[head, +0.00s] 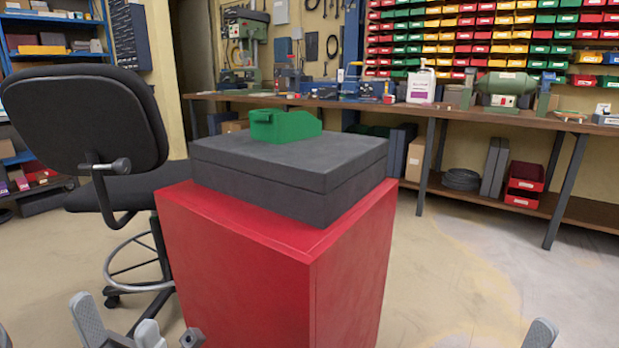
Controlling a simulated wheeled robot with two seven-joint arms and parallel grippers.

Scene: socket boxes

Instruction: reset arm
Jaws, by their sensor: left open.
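My left gripper (116,320) shows at the bottom left, low in front of the red cabinet (235,275). Its two grey fingers are apart and I see nothing between them. Of my right gripper, only one grey fingertip (540,334) shows at the bottom right edge; the rest is out of the picture. A green bin (285,126) sits on the dark grey slab (290,170) on top of the red cabinet. Both grippers are well apart from the bin.
A black swivel chair (85,120) stands left of the cabinet. A long workbench (450,112) with tools, a white jug (421,84) and a green machine (507,86) runs along the back wall. Wall bins (480,35) hang above it. The floor at right is clear.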

